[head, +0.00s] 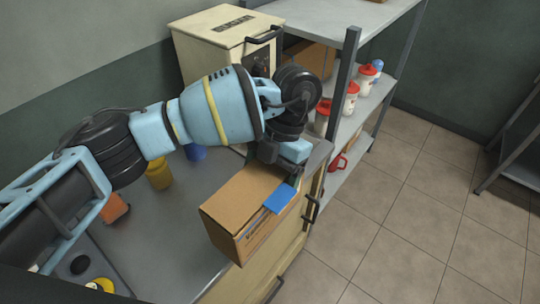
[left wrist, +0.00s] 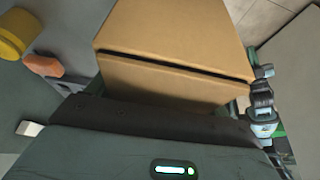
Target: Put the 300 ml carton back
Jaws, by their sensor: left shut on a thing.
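A brown cardboard carton (head: 240,208) with a blue patch on its top right edge is at the right front part of the grey counter (head: 160,232). My left gripper (head: 283,163) is shut on the carton at its far end. The carton's near end points toward the lower left. Whether it touches the counter or hangs just above it, I cannot tell. In the left wrist view the carton (left wrist: 175,45) fills the upper middle, with a dark seam across it. The fingertips are mostly hidden there. My right gripper is not seen.
A cream cabinet (head: 215,40) stands behind my arm. A metal shelf (head: 372,100) holds red-capped bottles (head: 351,95) and a red jug (head: 338,162). On the counter are a yellow cup (head: 159,175) and an orange object (head: 115,208). Tiled floor (head: 400,220) is clear at right.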

